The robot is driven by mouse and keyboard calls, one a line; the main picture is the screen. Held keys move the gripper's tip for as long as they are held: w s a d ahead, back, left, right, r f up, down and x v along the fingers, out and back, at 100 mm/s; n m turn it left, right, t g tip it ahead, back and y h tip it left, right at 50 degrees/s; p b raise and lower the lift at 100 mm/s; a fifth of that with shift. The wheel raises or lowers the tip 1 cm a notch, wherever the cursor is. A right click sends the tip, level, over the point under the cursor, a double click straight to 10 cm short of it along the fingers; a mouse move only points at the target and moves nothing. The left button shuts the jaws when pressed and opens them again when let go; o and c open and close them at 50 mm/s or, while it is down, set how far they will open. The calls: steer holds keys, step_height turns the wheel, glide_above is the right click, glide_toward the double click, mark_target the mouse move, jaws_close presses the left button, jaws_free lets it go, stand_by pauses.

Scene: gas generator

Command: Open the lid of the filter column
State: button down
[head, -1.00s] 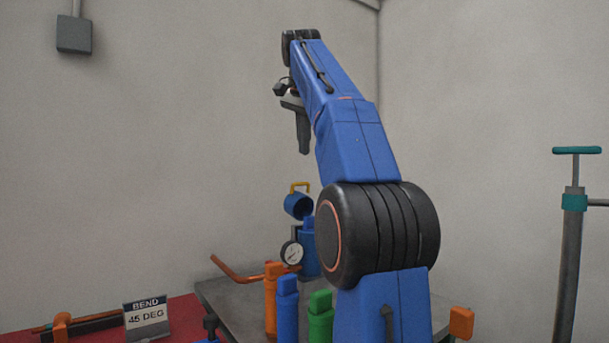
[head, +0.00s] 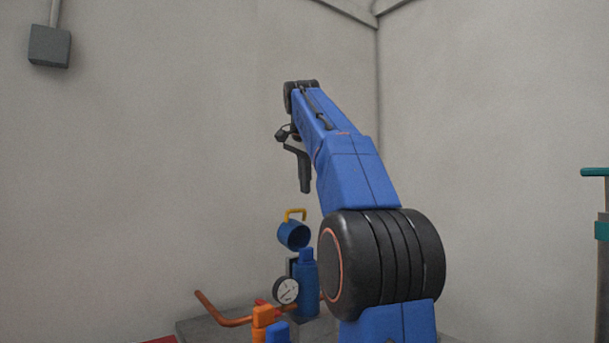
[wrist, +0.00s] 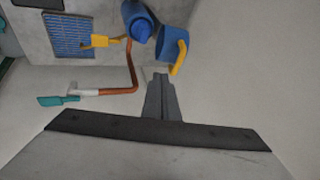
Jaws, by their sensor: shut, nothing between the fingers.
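The filter column (head: 306,275) is a blue upright cylinder on the grey table. Its blue cup-shaped lid (head: 293,235) with a yellow handle (head: 294,213) is swung open, tilted up and to the left of the column top in the head view. In the wrist view the lid (wrist: 172,42) is beside the column (wrist: 138,22), whose inner blue part shows. My gripper (head: 306,188) is shut and empty, above the lid and apart from it. It also shows in the wrist view (wrist: 160,76), pointing toward the lid side.
A pressure gauge (head: 286,291) and a bent copper pipe (head: 222,318) are beside the column. An orange part (head: 263,316) stands in front. A pump with a teal handle (head: 595,172) is at the right edge.

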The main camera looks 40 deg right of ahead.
steer(key=w+d+f, duration=0.1)
steer(key=w+f, duration=0.4)
steer(key=shift+w+d+f, duration=0.15)
steer(key=shift+d, duration=0.15)
steer(key=w, duration=0.7)
steer(key=shift+d, duration=0.2)
stand_by(0.5)
steer(key=s+a+r, duration=0.4)
steer(key=s+a, duration=0.6)
steer(key=shift+s+r, duration=0.15)
steer(key=shift+s, duration=0.05)
stand_by(0.8)
